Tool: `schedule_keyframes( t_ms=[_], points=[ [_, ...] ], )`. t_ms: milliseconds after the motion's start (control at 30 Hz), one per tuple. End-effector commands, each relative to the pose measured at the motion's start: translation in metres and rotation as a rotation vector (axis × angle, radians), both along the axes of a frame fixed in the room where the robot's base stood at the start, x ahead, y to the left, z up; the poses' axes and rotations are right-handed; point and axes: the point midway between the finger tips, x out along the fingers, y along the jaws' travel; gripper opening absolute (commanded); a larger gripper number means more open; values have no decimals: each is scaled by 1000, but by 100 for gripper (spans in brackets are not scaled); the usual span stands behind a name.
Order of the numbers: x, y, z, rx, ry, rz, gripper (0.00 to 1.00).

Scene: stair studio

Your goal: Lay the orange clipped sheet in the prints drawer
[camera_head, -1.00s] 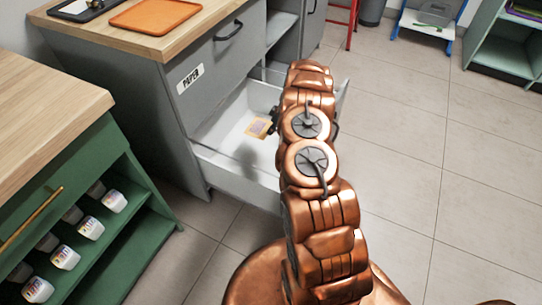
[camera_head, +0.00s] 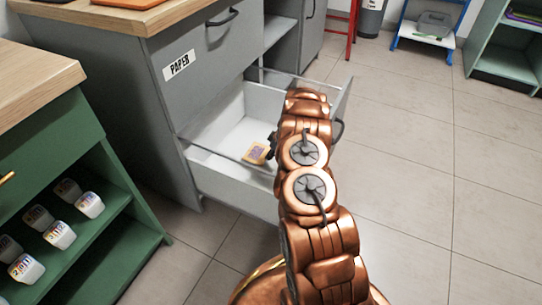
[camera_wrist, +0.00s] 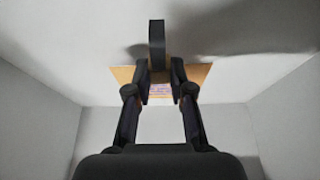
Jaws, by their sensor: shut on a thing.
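The orange clipped sheet (camera_head: 255,153) shows inside the open lower drawer (camera_head: 236,172) of the grey cabinet. It has an orange border and a pale purple print. In the wrist view the sheet (camera_wrist: 200,76) lies level beyond the fingers, with a dark upright clip (camera_wrist: 157,38) between them. My gripper (camera_wrist: 160,76) is shut on the clip, inside the drawer's pale walls. In the head view my gripper (camera_head: 272,146) is mostly hidden behind my arm. I cannot tell whether the sheet touches the drawer floor.
A drawer front labelled PAPER (camera_head: 179,65) is closed above the open drawer. A red stool (camera_head: 347,30) and a blue-framed stand (camera_head: 428,38) are at the back. The tiled floor at right is clear.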

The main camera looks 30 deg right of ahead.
Motion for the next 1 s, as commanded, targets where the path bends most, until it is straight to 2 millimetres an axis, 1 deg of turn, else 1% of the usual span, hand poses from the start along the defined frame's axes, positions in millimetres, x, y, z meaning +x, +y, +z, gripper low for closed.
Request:
schedule_keyframes(
  t_ms=[200, 700, 1000],
  points=[
    [0, 0, -7, -1, 1, 0, 4],
    [0, 0, -40, 0, 0, 1, 4],
    [0, 0, -39, 0, -1, 0, 4]
  ],
)
